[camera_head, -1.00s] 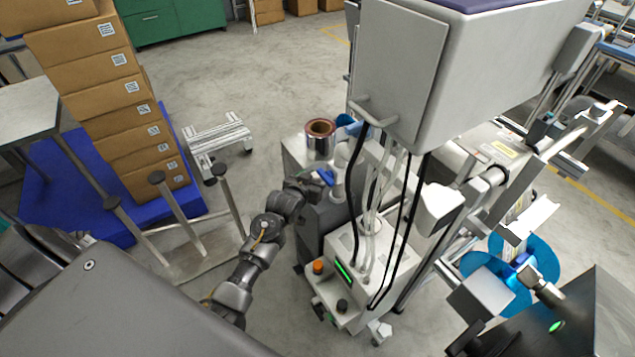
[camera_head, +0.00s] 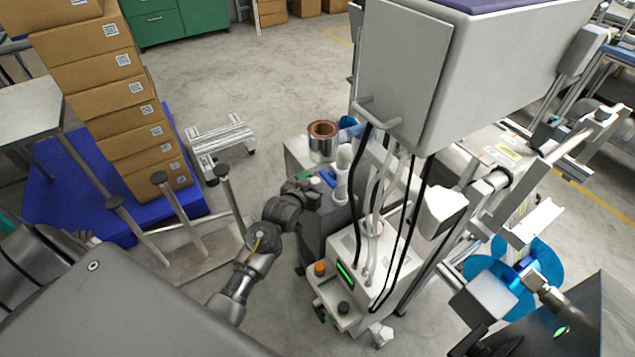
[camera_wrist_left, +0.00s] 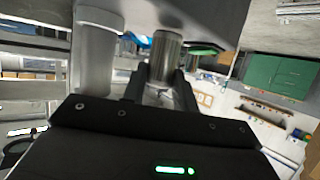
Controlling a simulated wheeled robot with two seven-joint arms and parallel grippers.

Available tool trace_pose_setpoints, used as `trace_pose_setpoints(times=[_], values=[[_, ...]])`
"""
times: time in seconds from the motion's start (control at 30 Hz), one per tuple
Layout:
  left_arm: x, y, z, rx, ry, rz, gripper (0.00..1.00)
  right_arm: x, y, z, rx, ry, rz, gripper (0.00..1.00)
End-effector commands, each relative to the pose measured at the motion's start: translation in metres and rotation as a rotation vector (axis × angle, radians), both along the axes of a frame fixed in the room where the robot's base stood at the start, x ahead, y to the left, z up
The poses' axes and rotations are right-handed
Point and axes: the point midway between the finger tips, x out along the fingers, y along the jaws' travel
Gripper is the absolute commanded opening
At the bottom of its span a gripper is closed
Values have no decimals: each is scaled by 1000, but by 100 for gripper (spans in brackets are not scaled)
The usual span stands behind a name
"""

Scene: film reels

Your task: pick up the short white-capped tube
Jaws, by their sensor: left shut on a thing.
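My left gripper (camera_head: 311,184) is at the grey cart's top, beside the blue piece (camera_head: 329,178). In the left wrist view its two dark fingers (camera_wrist_left: 161,88) are shut on a short grey, metallic-looking cylinder (camera_wrist_left: 167,52). I take this to be the short white-capped tube; a small pale spot (camera_head: 315,181) at the fingers may be its cap. The fingers hide its lower part. A taller pale cylinder (camera_wrist_left: 97,55) stands to the left of the fingers in that view. I cannot make out my right gripper.
A silver reel with a copper-coloured top (camera_head: 322,143) and white upright cylinders (camera_head: 343,158) stand near my left gripper. The large grey machine housing (camera_head: 405,75) and hanging cables are to the right. Stacked cartons (camera_head: 140,145) stand at the left.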

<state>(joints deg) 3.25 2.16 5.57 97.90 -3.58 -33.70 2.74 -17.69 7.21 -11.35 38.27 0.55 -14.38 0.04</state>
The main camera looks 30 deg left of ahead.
Motion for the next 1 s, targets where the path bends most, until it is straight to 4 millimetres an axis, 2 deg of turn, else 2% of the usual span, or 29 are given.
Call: trace_pose_setpoints(times=[0.4, 0.6, 0.8, 1.0], values=[[-89, -5, -2, 0, 2, -1, 5, 1, 1, -3, 0, -1, 0, 36], [-125, -7, -1, 0, 2, 0, 5, 2, 1, -5, 0, -3, 0, 36], [-147, -8, 0, 0, 0, -1, 5, 3, -3, -6, -4, -4, 2, 36], [-154, -9, 0, 0, 0, -1, 5, 3, -5, -6, -7, -3, 2, 36]])
